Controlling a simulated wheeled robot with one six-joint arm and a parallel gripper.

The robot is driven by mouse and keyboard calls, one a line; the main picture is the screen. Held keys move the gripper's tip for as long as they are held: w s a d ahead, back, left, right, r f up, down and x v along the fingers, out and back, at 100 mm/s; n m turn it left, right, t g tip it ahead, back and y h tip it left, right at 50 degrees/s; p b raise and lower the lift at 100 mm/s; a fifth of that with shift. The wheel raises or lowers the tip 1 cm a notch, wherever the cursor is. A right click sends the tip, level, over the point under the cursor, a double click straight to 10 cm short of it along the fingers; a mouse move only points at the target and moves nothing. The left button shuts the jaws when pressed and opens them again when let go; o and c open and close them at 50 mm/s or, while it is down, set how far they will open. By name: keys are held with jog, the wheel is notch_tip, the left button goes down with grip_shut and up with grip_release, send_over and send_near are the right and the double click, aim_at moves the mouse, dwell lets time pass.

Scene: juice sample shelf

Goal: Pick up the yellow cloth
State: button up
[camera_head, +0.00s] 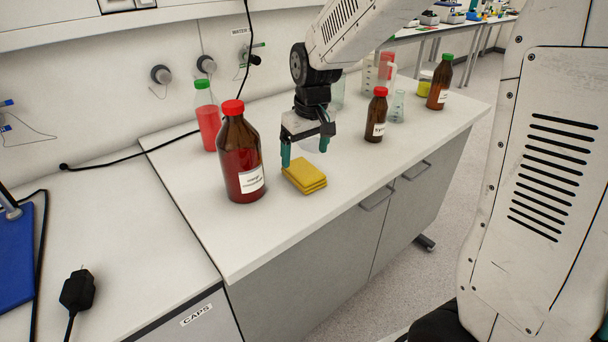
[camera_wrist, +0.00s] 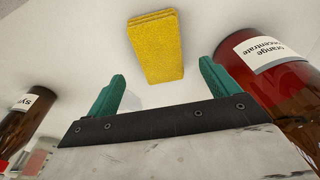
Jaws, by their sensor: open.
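The yellow cloth (camera_head: 305,177) lies folded in a stack on the white bench top, near its front edge. In the wrist view the yellow cloth (camera_wrist: 156,47) is ahead of the fingertips, roughly centred between them. My gripper (camera_head: 305,152) is open and empty, with green fingers pointing down just behind and above the cloth. The wrist view shows both fingers of my gripper (camera_wrist: 160,85) spread apart with nothing between them. The fingers appear apart from the cloth.
A large brown bottle with a red cap (camera_head: 240,155) stands close left of the cloth; its label also shows at right in the wrist view (camera_wrist: 262,52). A red-filled bottle (camera_head: 207,118), a small brown bottle (camera_head: 377,117) and glassware (camera_head: 397,107) stand around. Bench front right is clear.

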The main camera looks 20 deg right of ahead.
aim_at(304, 169)
jog(key=f, duration=0.5)
jog(key=shift+w, duration=0.3)
jog(key=c, duration=1.1)
jog(key=shift+o, duration=0.2)
jog(key=shift+r, duration=0.15)
jog(key=shift+r, duration=0.65)
notch_tip(304, 169, up, 2)
jog(key=shift+r, duration=0.15)
jog(key=s+a+r, duration=0.1)
jog(key=s+a, duration=0.2)
jog(key=s, duration=1.2)
jog(key=shift+s+a, duration=0.2)
jog(key=shift+s, duration=0.2)
